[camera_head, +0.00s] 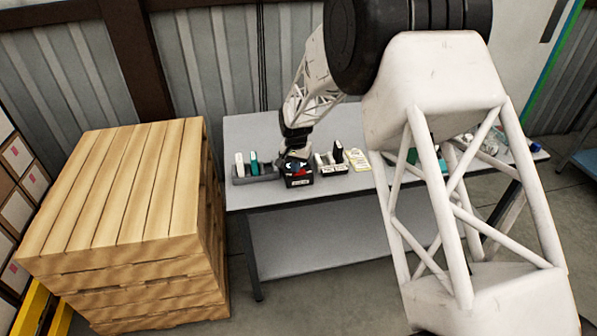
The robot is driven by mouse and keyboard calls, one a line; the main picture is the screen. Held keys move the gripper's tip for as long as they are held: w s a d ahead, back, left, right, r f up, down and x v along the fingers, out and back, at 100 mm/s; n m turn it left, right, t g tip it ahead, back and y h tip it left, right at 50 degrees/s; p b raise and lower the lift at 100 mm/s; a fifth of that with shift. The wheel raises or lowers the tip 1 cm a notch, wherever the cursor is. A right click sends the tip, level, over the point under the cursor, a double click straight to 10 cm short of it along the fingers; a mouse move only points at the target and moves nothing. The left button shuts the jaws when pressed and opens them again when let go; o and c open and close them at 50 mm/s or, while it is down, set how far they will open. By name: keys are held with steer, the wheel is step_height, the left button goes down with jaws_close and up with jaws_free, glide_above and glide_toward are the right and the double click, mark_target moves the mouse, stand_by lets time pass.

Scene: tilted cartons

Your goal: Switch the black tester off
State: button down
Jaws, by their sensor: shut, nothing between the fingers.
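The black tester (300,182) stands near the front edge of the grey table, with a pale label on its front face. Small red, white and teal patches show on its top. My gripper (297,155) points down just above and behind the top of the tester. It looks shut and holds nothing that I can see. Its fingertips are small and dark against the tester, so I cannot tell whether they touch it. The tester's switch cannot be made out at this size.
A grey holder (256,178) with white and teal items stands close left of the tester. A white holder (331,168) and a yellowish item (357,159) stand right. My arm hides much of the table's right part. Stacked pallets (125,190) stand left of the table (240,132).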

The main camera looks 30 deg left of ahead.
steer(key=shift+r, duration=3.1)
